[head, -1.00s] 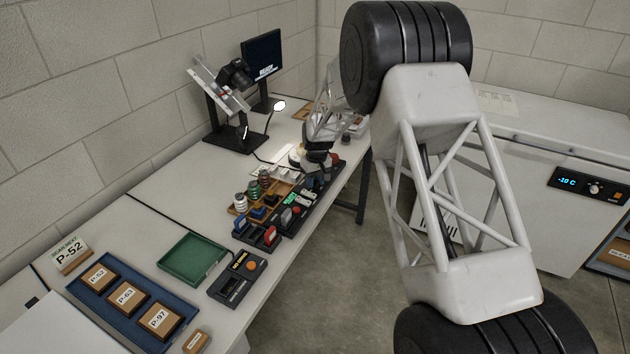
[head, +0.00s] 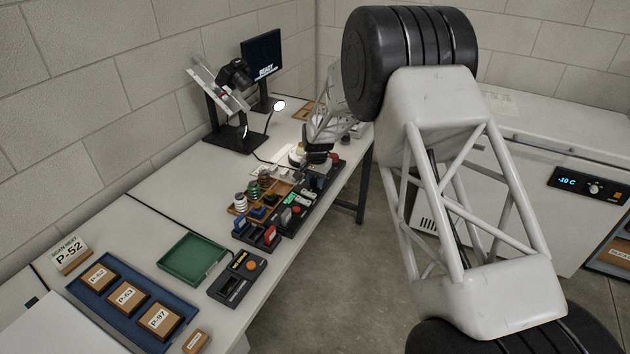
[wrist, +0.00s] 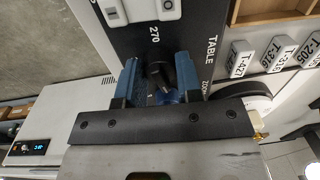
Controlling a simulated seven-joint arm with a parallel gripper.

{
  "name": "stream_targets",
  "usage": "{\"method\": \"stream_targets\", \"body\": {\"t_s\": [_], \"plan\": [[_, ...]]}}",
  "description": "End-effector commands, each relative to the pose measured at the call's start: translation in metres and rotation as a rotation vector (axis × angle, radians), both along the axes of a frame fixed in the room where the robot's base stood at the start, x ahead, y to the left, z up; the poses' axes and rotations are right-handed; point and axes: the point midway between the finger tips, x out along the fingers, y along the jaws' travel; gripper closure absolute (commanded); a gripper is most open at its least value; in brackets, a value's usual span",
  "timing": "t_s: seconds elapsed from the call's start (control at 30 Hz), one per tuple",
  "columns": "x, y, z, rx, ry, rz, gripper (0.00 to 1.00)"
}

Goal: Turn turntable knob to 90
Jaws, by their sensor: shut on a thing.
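In the wrist view the turntable knob (wrist: 158,72) is a dark round knob on a black panel (wrist: 130,20) marked TABLE, with the number 270 printed beside it. My gripper (wrist: 158,78) has its two blue-grey fingers on either side of the knob, shut on it. The knob's pointer and the 90 mark cannot be made out. In the head view my gripper (head: 318,155) is at the far end of the control panels, and the knob is hidden there.
Labelled tags (wrist: 282,52) lie beside the panel. A freezer (head: 520,190) stands to the right.

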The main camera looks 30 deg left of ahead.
Motion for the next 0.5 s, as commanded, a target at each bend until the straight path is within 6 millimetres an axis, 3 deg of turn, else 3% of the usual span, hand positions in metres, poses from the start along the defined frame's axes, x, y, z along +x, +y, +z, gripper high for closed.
{"method": "stream_targets", "body": {"t_s": [0.5], "plan": [[0.0001, 0.0003, 0.0006, 0.001, -0.001, -0.252, 0.91]]}}
